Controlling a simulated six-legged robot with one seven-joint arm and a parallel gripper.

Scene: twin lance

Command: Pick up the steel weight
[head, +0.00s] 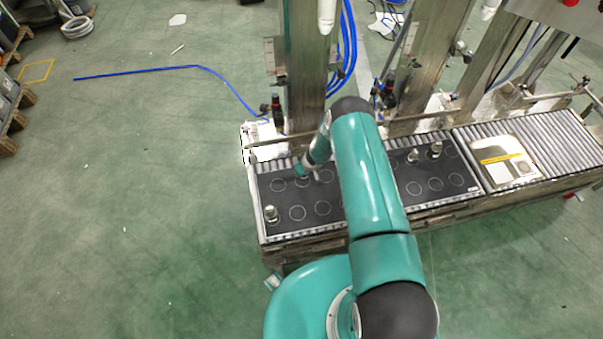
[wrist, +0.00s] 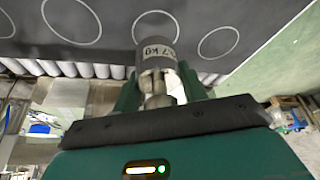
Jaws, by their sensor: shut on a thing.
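My gripper (wrist: 159,86) is shut on a steel weight (wrist: 157,42), with one finger on each side of its narrow neck. In the head view my gripper (head: 304,171) is low over the back of the left dark panel (head: 272,186), and the held weight is mostly hidden there. Another steel weight (head: 271,213) stands upright at that panel's front left.
Two more steel weights (head: 413,156) (head: 436,149) stand on the right dark panel (head: 440,173). A beige and white flat item (head: 508,170) lies on the rollers further right. Metal posts (head: 305,70) and blue hoses rise behind the conveyor. Green floor is open at left.

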